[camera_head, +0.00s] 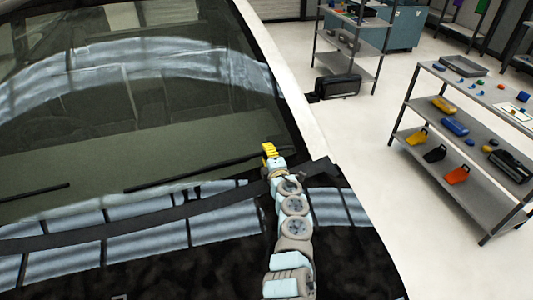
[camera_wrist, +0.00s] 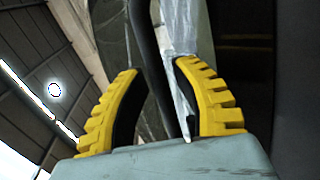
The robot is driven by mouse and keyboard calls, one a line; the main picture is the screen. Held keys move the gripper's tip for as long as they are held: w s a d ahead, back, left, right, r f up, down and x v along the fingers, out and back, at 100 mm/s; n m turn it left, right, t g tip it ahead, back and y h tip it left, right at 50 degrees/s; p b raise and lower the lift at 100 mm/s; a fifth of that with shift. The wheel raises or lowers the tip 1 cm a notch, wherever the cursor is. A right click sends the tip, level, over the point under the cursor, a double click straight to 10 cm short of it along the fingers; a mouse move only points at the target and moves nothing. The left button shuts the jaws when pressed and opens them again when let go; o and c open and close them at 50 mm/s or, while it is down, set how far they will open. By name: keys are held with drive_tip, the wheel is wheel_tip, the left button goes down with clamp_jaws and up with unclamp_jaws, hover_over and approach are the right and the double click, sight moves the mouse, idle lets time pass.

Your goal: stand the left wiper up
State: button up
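Two thin black wipers lie low along the dark windshield in the head view. One wiper (camera_head: 195,177) slants up toward the right, and its right end reaches my gripper (camera_head: 268,152). The other wiper (camera_head: 38,191) is at the left edge and partly out of frame. In the wrist view my gripper (camera_wrist: 158,68) has its two yellow ribbed fingers spread apart. A dark strip, seemingly part of the wiper (camera_wrist: 158,70), runs between the fingers with gaps visible beside it. Whether a finger touches it is not clear.
The windshield (camera_head: 130,120) fills the left, with a black cowl strip (camera_head: 150,218) and dark hood below. A white body pillar (camera_head: 285,75) rises right of the glass. A shelf rack with tools (camera_head: 440,165) stands at the right, with open floor between.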

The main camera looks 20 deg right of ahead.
drive_tip(key=shift+w, duration=0.15)
clamp_jaws()
drive_tip(key=shift+a+r, duration=0.1)
